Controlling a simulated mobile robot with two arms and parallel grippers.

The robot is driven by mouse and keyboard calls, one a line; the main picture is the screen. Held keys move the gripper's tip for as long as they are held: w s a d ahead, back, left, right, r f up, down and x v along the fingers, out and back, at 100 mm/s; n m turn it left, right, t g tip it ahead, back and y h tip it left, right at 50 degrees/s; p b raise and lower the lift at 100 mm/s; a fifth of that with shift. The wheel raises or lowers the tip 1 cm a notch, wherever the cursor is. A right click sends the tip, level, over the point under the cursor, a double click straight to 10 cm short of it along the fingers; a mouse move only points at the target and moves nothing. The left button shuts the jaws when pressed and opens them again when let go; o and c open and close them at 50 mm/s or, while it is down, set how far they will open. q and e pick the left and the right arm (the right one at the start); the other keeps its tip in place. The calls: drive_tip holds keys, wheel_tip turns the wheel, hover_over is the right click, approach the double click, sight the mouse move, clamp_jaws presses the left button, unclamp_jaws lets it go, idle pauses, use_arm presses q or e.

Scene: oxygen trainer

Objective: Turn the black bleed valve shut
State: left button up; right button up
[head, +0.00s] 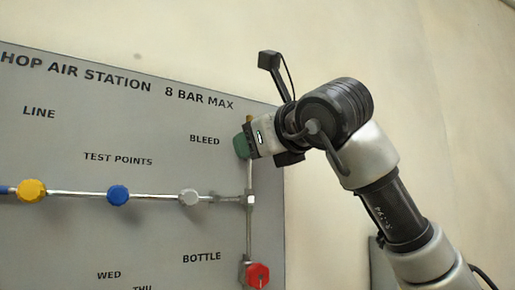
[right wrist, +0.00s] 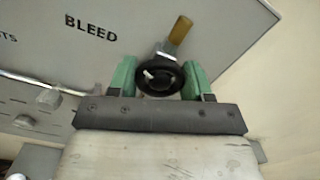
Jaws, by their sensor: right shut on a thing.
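The black bleed valve (right wrist: 160,75) is a round black knob with a white mark, under the word BLEED on the grey panel. In the right wrist view it sits between the green fingers of my right gripper (right wrist: 160,80), which is shut on it. In the head view the right gripper (head: 242,145) reaches the panel's right edge from the right and hides the black knob. A brass-coloured stub (right wrist: 179,32) rises above the valve. My left gripper is in neither view.
The grey panel (head: 100,230) carries a silver pipe with yellow (head: 31,190), blue (head: 118,195) and grey (head: 189,198) knobs left of the gripper. A red knob (head: 257,275) marked BOTTLE is below. A plain wall (head: 440,80) lies to the right.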

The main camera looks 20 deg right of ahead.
drive_tip(key=m+b, duration=0.3)
drive_tip(key=m, duration=0.7)
drive_tip(key=shift+a+f+m, duration=0.1)
drive_tip(key=shift+f+m, duration=0.05)
drive_tip(key=shift+m, duration=0.15)
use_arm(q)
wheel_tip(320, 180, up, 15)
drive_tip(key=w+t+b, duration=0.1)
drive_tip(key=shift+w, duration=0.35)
use_arm(e)
drive_tip(key=shift+m, duration=1.3)
drive_tip(key=o, duration=0.9)
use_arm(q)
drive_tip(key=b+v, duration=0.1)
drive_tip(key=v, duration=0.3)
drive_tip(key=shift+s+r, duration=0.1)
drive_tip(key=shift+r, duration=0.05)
use_arm(e)
drive_tip(key=v, duration=1.1)
drive_tip(key=shift+w, duration=0.1)
